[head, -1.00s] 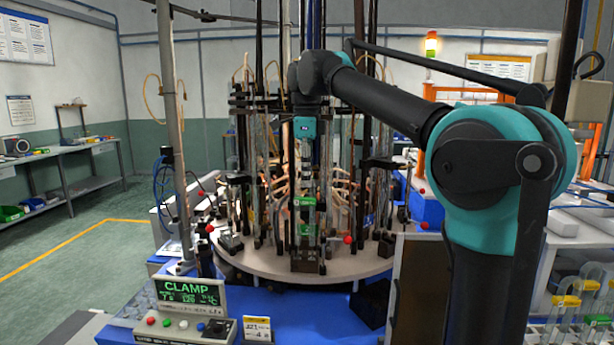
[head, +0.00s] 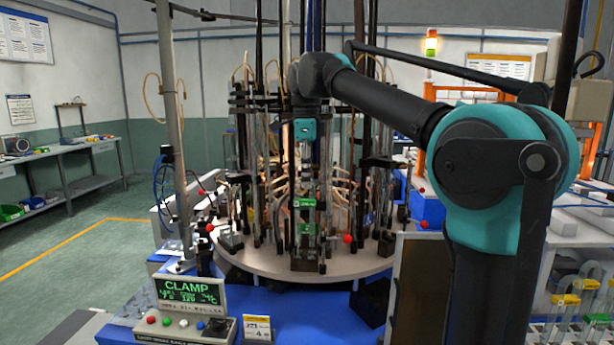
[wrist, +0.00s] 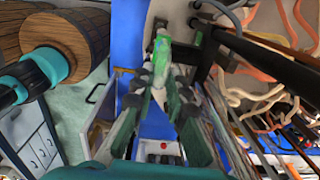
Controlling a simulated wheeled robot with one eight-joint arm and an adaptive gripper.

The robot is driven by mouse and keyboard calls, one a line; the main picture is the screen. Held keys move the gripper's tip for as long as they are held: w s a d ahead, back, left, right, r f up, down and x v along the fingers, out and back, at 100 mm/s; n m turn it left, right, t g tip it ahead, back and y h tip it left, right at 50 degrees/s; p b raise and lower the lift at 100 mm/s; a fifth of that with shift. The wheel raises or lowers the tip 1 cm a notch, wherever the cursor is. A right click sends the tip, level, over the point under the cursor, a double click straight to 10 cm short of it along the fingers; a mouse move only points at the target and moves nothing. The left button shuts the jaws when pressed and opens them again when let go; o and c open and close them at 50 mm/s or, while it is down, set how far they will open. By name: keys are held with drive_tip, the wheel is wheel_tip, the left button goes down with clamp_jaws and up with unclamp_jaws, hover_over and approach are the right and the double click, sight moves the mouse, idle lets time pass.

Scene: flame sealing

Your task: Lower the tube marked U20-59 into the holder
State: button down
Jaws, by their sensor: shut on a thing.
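My gripper (head: 305,180) points down at the front of the round table and is shut on an upright tube. In the wrist view, its fingers (wrist: 161,88) close around the tube (wrist: 163,60), seen nearly end on with green on it. In the head view, a green label (head: 303,203) shows below the gripper; its writing is too small to read. A dark holder (head: 305,264) stands at the table's front edge beneath it. The tube's lower end is hidden among dark posts, so I cannot tell whether it is inside the holder.
The round table (head: 262,266) carries several dark posts, clear tubes and orange hoses close around my gripper. A control box showing CLAMP (head: 187,291) stands at the front left. A rack of yellow-topped tubes (head: 566,300) is at the lower right.

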drive_tip(key=shift+f, duration=1.5)
idle(0.7)
drive_tip(key=c, duration=1.4)
unclamp_jaws()
drive_tip(key=shift+c, duration=0.2)
drive_tip(key=shift+r, duration=2.25)
wheel_tip(320, 180, up, 12)
drive_tip(key=shift+s, duration=0.15)
